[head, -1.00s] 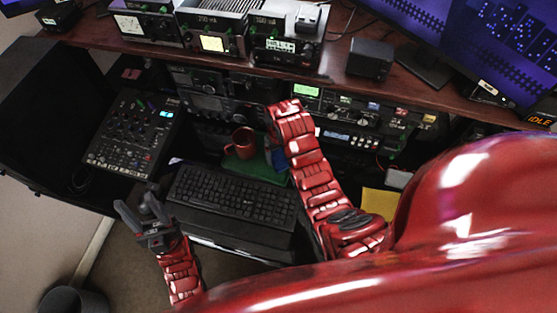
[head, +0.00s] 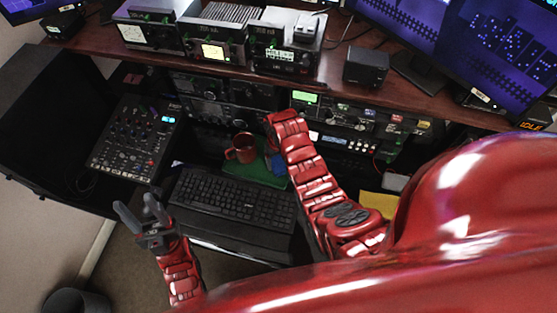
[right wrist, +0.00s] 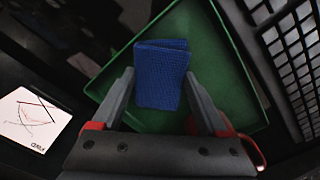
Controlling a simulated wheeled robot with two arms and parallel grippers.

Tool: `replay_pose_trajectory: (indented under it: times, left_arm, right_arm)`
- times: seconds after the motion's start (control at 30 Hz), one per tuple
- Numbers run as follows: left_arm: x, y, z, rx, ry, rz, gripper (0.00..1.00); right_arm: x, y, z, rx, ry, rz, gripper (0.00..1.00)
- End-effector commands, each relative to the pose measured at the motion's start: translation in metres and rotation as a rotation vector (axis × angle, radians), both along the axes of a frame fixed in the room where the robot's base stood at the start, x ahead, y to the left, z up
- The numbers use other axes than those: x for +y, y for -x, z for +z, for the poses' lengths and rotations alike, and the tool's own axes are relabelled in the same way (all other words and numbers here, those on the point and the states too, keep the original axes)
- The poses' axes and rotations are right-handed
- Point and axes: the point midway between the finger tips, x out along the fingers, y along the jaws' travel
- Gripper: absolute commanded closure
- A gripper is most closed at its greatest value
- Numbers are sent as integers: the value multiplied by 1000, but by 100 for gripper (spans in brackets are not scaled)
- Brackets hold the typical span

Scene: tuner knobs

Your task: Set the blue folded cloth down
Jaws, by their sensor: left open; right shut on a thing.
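The blue folded cloth (right wrist: 162,75) is between the fingers of my right gripper (right wrist: 160,95) in the right wrist view, over the green tray (right wrist: 222,60). I cannot tell whether its underside touches the tray. In the head view a small part of the blue cloth (head: 277,163) shows beside my right arm, which hides the rest and the right gripper. The green tray (head: 240,175) lies behind the keyboard. My left gripper (head: 140,205) is open and empty, left of the keyboard.
A red mug (head: 241,148) stands at the tray's left side. The black keyboard (head: 235,203) lies in front of the tray. A mixer (head: 135,140) is at the left, and radio gear (head: 225,100) stands behind. A white card (right wrist: 32,118) lies left of the tray.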

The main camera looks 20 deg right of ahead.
Motion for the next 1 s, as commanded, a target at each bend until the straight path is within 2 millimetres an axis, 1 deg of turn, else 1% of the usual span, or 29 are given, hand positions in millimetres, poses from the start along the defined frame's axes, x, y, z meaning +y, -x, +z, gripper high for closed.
replay_pose_trajectory:
  times: [0.03, 0.13, 0.17, 0.37, 0.47, 0.57, 0.77, 0.9, 0.97, 1.0]
  left_arm:
    - [0, 0, -1, 0, 0, 0, 50]
    - [0, 0, -1, 0, 0, 0, 50]
    - [0, 0, -1, 0, 0, 0, 50]
    - [0, 0, 0, 0, 0, 0, 50]
    - [0, 0, 3, 0, 0, 0, 50]
    - [0, 0, -3, 0, 0, 0, 50]
    - [0, 0, -14, 0, 0, 0, 50]
    - [0, 0, -23, 0, 0, 0, 50]
    - [0, 0, 0, 1, 0, 0, 50]
    - [0, 0, 8, 0, 0, 0, 50]
  right_arm:
    - [0, 0, -2, 0, 0, 0, 20]
    - [0, 0, -1, 0, 0, 0, 2]
    - [0, 0, -1, 0, 0, 0, 0]
    - [0, 0, 0, 0, 0, 0, 0]
    - [0, 0, 4, 0, 0, 0, 0]
    - [0, -1, 8, -3, 0, -1, 0]
    - [0, -1, 34, -6, 0, 0, 0]
    - [0, -2, 59, -9, 0, 0, 0]
    - [0, 0, 83, 0, 0, 1, 0]
    - [0, 0, 90, 1, 1, 1, 0]
